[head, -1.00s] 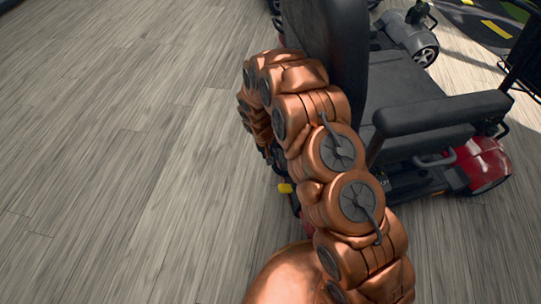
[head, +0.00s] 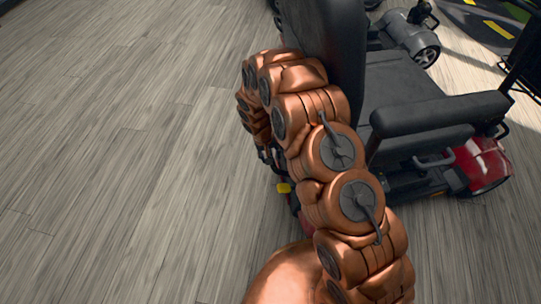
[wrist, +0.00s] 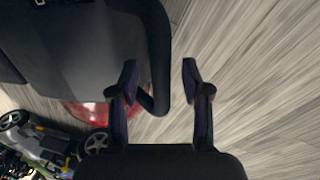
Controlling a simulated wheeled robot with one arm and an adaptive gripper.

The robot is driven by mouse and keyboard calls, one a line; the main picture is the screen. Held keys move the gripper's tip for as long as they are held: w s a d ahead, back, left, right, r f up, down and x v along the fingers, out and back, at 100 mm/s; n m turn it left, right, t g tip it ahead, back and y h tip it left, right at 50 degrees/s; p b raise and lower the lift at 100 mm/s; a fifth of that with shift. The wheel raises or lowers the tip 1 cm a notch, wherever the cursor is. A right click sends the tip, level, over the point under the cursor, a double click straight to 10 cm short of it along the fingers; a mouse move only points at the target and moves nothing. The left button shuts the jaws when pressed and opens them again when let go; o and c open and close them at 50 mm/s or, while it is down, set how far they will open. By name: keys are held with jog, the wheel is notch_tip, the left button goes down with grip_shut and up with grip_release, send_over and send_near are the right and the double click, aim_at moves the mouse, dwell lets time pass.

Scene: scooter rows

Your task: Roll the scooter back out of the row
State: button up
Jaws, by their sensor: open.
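The scooter (head: 408,92) stands at the right of the head view, with a black seat, backrest and armrest and a red body part by the floor. In the wrist view its dark seat (wrist: 70,45) fills the upper left, with red bodywork (wrist: 95,110) below it. My gripper (wrist: 158,75) is open in the wrist view, its two dark fingers apart. The left finger overlaps the edge of the black seat part in the picture; I cannot tell if they touch. Nothing shows held between the fingers. In the head view my arm hides the gripper and part of the scooter.
Another vehicle with a grey wheel (head: 424,56) stands behind the scooter at the upper right. More vehicles (wrist: 45,143) show at the lower left of the wrist view. The wooden floor (head: 120,150) at the left is clear.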

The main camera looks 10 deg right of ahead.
notch_tip(320, 180, up, 12)
jog(key=a, duration=0.2)
jog(key=shift+a+f, duration=0.15)
jog(key=shift+s, duration=0.15)
dwell(0.4)
